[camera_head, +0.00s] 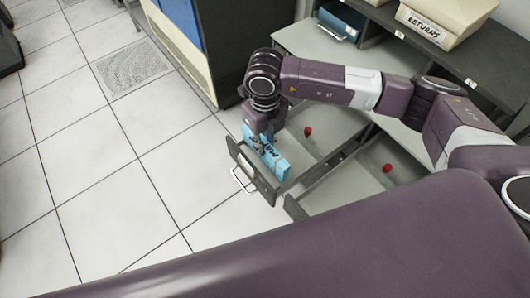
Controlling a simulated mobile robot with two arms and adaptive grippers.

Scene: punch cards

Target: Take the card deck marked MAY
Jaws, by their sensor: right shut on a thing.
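The card deck marked MAY (274,161) is a light blue block with dark lettering on its side. It is at the front end of an open grey drawer (265,181), tilted in the picture. My right gripper (262,147) points down at the deck from above and is shut on it. The gripper and wrist hide part of the deck. I cannot tell whether the deck touches the drawer floor. My left gripper is not in view.
A second open drawer (294,206) stands to the right. Each drawer has a small red object, one in the left drawer (308,131) and one in the right (387,168). A box marked RETURNS (430,24) sits on the desk.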

